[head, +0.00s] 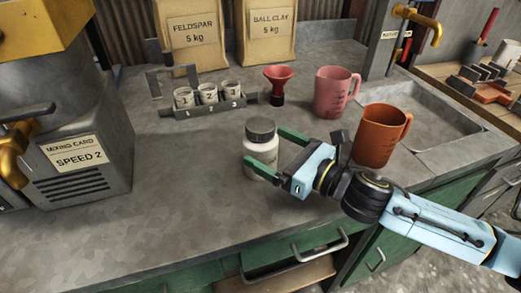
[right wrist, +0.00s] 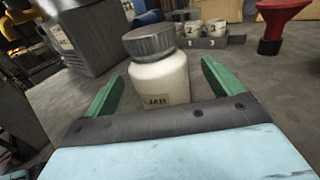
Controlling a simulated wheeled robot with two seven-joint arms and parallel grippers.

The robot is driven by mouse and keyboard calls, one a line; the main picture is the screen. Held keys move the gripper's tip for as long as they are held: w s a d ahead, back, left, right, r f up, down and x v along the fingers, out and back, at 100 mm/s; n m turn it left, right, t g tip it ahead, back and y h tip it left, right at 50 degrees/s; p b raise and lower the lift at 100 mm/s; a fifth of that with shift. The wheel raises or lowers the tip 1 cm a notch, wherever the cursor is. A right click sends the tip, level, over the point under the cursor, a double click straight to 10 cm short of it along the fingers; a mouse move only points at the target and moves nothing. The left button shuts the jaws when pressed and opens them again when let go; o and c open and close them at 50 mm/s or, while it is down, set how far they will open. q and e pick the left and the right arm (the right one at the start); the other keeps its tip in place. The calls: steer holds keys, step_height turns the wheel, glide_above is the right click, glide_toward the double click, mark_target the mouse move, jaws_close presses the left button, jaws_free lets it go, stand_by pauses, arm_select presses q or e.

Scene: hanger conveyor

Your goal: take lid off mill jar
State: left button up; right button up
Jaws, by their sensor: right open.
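The mill jar (head: 253,168) is a white jar standing upright on the grey counter, and it also shows in the right wrist view (right wrist: 160,80) with part of a label. Its dark grey ribbed lid (head: 261,130) sits on top of the jar; the lid is close in the right wrist view (right wrist: 149,42). My right gripper (head: 262,153) is open, with its green fingers one on each side of the jar, below the lid. In the right wrist view (right wrist: 158,85) gaps show between both fingers and the jar. My left gripper is not in view.
A pink jug (head: 333,92) and an orange jug (head: 377,137) stand right of the jar. A red funnel (head: 278,80) and a rack (head: 210,108) with several small cups stand behind. A large grey mixer (head: 75,150) is at left. The front-left counter is clear.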

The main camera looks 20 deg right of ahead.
mark_target(254, 139)
steer(key=shift+w+a, duration=0.3)
steer(key=shift+w, duration=0.05)
steer(key=x, duration=0.3)
steer(key=shift+a+r, duration=0.1)
steer(key=shift+a, duration=0.05)
steer(key=shift+w+a, duration=0.25)
steer(key=shift+w, duration=0.1)
steer(key=shift+c, duration=0.8)
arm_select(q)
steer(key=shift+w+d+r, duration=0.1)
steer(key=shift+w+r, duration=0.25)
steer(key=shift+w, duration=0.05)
arm_select(e)
steer(key=shift+r, duration=0.1)
steer(key=c, duration=1.2)
